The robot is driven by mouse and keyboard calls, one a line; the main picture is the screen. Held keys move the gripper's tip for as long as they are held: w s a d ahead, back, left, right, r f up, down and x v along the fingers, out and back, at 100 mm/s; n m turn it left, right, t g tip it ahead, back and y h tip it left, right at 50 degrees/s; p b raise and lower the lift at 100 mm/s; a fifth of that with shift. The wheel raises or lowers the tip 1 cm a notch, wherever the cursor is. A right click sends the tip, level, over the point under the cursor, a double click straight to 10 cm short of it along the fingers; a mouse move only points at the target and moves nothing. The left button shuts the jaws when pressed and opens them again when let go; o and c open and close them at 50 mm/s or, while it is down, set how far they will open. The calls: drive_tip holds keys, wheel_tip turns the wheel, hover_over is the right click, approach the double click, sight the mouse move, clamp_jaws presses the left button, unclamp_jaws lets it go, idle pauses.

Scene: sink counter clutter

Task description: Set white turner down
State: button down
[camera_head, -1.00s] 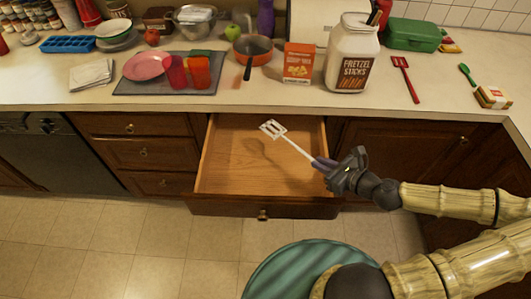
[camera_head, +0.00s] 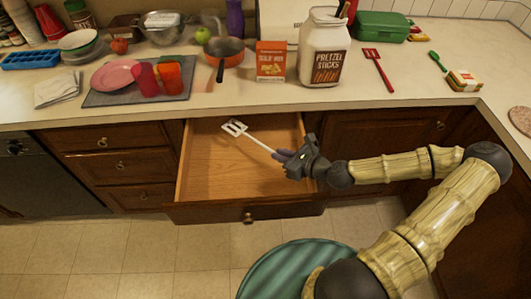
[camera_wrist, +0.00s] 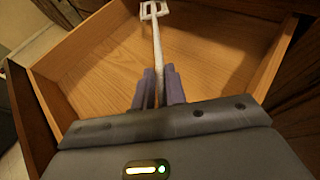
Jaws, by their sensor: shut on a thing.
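The white turner (camera_head: 257,142) has a slotted head and a thin handle. My gripper (camera_head: 286,156) is shut on its handle and holds it over the open wooden drawer (camera_head: 215,180), with the head pointing to the back left. In the wrist view the turner (camera_wrist: 156,35) runs up and away from between the purple fingers of my gripper (camera_wrist: 159,85). The bare floor of the drawer (camera_wrist: 110,75) shows below it. The drawer looks empty. How high the turner is above the drawer floor is hard to tell.
A dark mat (camera_head: 140,92) holds a pink plate and cups. A round teal top (camera_head: 275,272) is in front of the drawer.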

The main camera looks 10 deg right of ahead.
sight(274, 151)
drive_tip(key=x, duration=0.3)
drive_tip(key=shift+w+f, duration=0.2)
drive_tip(key=shift+s, duration=0.1)
drive_tip(key=x, duration=0.2)
drive_tip(key=f+x, duration=0.1)
drive_tip(key=x, duration=0.1)
drive_tip(key=shift+s+d, duration=0.1)
drive_tip(key=shift+s, duration=0.05)
drive_tip(key=shift+r, duration=0.1)
drive_tip(key=shift+f, duration=0.4)
drive_tip(key=shift+f+b, duration=0.25)
drive_tip(key=shift+b, duration=0.05)
drive_tip(key=c, duration=1.4)
unclamp_jaws()
drive_tip(key=shift+c, duration=0.2)
